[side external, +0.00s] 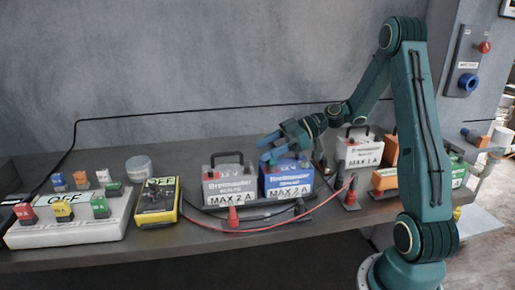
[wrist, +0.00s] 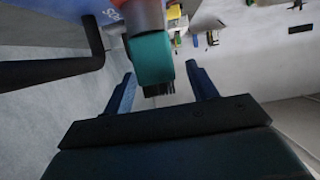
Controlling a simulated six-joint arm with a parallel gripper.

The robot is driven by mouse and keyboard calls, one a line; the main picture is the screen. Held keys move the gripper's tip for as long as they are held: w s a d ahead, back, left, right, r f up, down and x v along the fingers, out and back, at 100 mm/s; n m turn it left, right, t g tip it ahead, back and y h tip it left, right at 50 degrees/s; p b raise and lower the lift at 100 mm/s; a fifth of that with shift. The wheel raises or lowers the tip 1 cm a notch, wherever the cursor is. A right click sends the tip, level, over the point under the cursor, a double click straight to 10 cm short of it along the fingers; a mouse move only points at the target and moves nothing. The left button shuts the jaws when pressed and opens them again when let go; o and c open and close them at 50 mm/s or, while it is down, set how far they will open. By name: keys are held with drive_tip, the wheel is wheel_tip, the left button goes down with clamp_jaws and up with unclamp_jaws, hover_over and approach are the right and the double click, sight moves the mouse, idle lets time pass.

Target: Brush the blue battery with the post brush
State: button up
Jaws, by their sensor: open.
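In the wrist view my gripper (wrist: 161,73) is open. A teal piece with dark bristles, which looks like the post brush (wrist: 152,58), shows between the fingertips, with gaps on both sides. I cannot make out the brush in the side view.
A white battery (side external: 229,186) stands close left of the blue one; another white battery (side external: 358,151) is to the right. Red and black cables with clamps lie in front. A yellow device (side external: 157,203) and a white switch box (side external: 68,222) stand at the left.

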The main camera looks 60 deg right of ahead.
drive_tip(key=v, duration=0.7)
drive_tip(key=shift+a, duration=0.15)
idle(0.5)
drive_tip(key=s+a+r+m+g+h, duration=0.1)
drive_tip(key=s+a+g+h, duration=0.15)
drive_tip(key=a, duration=0.45)
drive_tip(key=s+a+r+m+g+h, duration=0.1)
drive_tip(key=a+r+g+h, duration=0.15)
drive_tip(key=a, duration=0.45)
drive_tip(key=s+a+r+m+t+h, duration=0.1)
drive_tip(key=s+m+h, duration=0.3)
drive_tip(key=s, duration=1)
drive_tip(key=shift+a+r+m+h, duration=0.3)
drive_tip(key=shift+a+m, duration=0.45)
drive_tip(key=shift+m, duration=0.75)
